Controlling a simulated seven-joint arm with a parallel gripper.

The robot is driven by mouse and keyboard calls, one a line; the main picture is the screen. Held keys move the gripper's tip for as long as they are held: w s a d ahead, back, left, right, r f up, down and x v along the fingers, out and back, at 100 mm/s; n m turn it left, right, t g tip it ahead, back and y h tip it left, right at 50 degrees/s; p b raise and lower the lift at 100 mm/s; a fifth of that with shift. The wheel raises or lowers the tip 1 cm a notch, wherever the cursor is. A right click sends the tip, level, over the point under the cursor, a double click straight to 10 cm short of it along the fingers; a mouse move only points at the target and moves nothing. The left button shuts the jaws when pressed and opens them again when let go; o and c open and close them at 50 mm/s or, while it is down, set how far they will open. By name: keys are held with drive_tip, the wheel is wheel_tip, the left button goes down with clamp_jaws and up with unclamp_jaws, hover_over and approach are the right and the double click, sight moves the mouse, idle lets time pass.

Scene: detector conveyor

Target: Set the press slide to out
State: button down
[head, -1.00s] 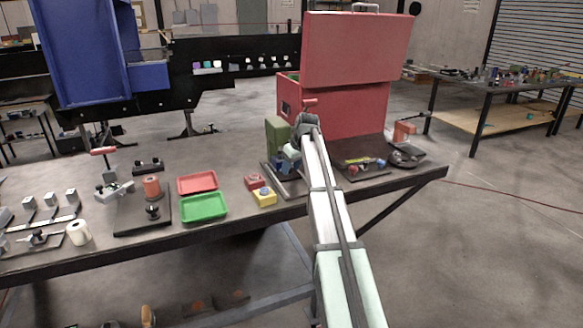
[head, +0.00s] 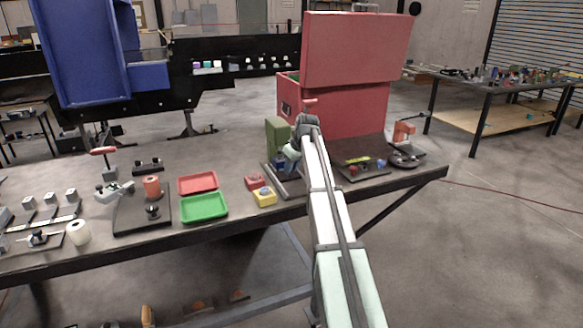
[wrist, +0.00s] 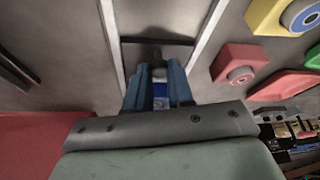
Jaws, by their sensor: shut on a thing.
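The press stands near the front right of the bench, with a green upright block (head: 277,134) at its back and a base with two pale rails (head: 291,191). In the wrist view the rails (wrist: 208,32) run on either side of a dark plate (wrist: 157,53), which seems to be the slide. My gripper (wrist: 158,76) has its blue fingers closed around a small grey handle (wrist: 160,74) between the rails. A blue and white patch (wrist: 160,97) shows between the fingers. In the head view my gripper (head: 287,163) is over the rails, and my arm hides part of the press.
Red (head: 255,181) and yellow (head: 265,197) button boxes stand just left of the press. Red (head: 197,182) and green (head: 204,207) trays lie farther left. A large red case (head: 345,105) stands behind, and a dark board with small parts (head: 350,174) lies right.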

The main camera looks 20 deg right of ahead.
drive_tip(key=s, duration=1.3)
drive_tip(key=shift+s, duration=0.25)
drive_tip(key=c, duration=1.3)
unclamp_jaws()
drive_tip(key=shift+s, duration=0.1)
drive_tip(key=o, duration=0.3)
drive_tip(key=v, duration=1.3)
drive_tip(key=shift+s+r, duration=0.15)
drive_tip(key=shift+r, duration=0.25)
